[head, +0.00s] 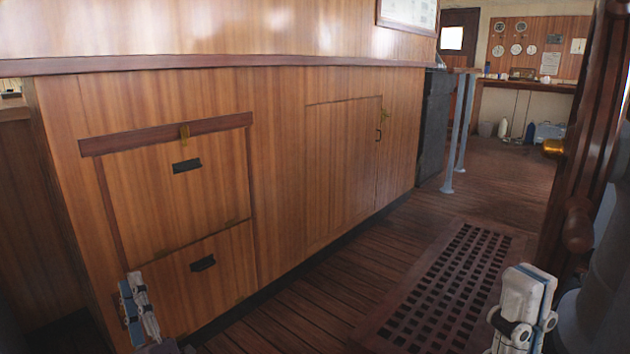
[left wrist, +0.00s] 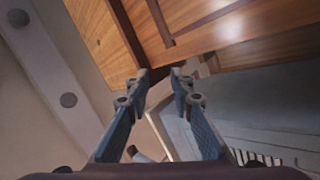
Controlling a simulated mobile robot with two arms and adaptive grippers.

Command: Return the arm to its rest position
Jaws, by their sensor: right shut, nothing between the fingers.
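My left gripper (head: 131,284) is low at the left of the head view, in front of the wooden cabinet (head: 280,200). In the left wrist view its two fingers (left wrist: 161,74) stand apart with an empty gap between the tips, so it is open. My right gripper (head: 527,275) is at the lower right of the head view, above the floor grating. Its fingers are together and hold nothing.
The cabinet has two drawers (head: 175,180) and a door (head: 343,165) with a small handle. A floor grating (head: 450,285) lies in the plank floor. Blue-grey posts (head: 458,130) stand further back.

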